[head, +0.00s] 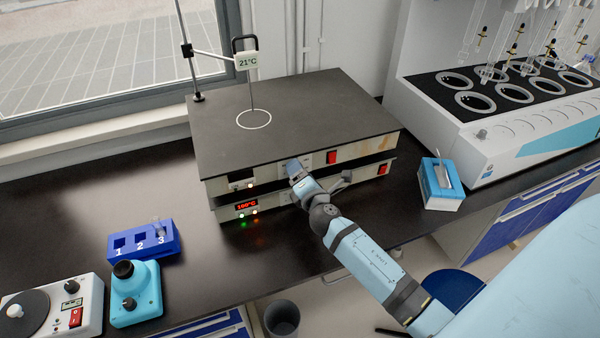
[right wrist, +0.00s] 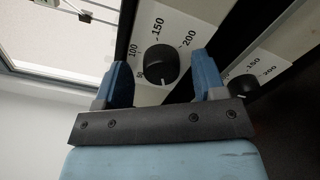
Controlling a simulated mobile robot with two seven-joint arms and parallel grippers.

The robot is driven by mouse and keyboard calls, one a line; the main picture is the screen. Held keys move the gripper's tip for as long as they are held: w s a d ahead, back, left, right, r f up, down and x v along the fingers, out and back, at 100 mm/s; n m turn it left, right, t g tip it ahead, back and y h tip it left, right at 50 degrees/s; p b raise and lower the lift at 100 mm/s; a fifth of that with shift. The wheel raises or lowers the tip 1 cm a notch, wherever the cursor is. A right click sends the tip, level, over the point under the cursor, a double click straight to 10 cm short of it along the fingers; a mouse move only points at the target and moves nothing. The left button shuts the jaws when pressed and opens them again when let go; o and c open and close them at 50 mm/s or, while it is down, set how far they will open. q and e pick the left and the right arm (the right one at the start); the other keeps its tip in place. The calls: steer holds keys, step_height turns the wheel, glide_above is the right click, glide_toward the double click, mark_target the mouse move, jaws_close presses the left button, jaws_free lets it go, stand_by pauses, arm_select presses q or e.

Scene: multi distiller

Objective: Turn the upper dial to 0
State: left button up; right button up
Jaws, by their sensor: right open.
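The upper dial (right wrist: 160,65) is a black round knob on a white panel marked 100, 150 and 200. A small pale mark shows at its lower edge in the right wrist view; I cannot read its exact setting. My right gripper (head: 299,172) is open, with one blue finger on each side of the upper dial; I cannot tell whether they touch it. In the head view the gripper hides this dial on the front of the upper hotplate (head: 222,187). The lower dial (right wrist: 243,88) sits beyond the right finger. My left gripper is not in view.
The lower hotplate (head: 228,215) is directly underneath, its red display reading 100°C. A stand with a 21°C sign (head: 247,61) rises above the upper plate. A blue box (head: 441,186) stands to the right. A blue numbered rack (head: 143,242) stands left on the black bench.

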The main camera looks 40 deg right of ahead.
steer(key=b+v, duration=0.2)
steer(key=v, duration=1.1)
steer(key=shift+s, duration=0.3)
steer(key=s+a+f+m+g+y+p, duration=0.3)
steer(key=s+a+f+m+p, duration=0.1)
steer(key=s+a+m, duration=0.3)
steer(key=s+a+f+m+g+y+p, duration=0.3)
steer(key=s+a+m, duration=0.4)
steer(key=m, duration=0.4)
steer(key=shift+f+y+p, duration=0.7)
steer(key=shift+y+p, duration=0.1)
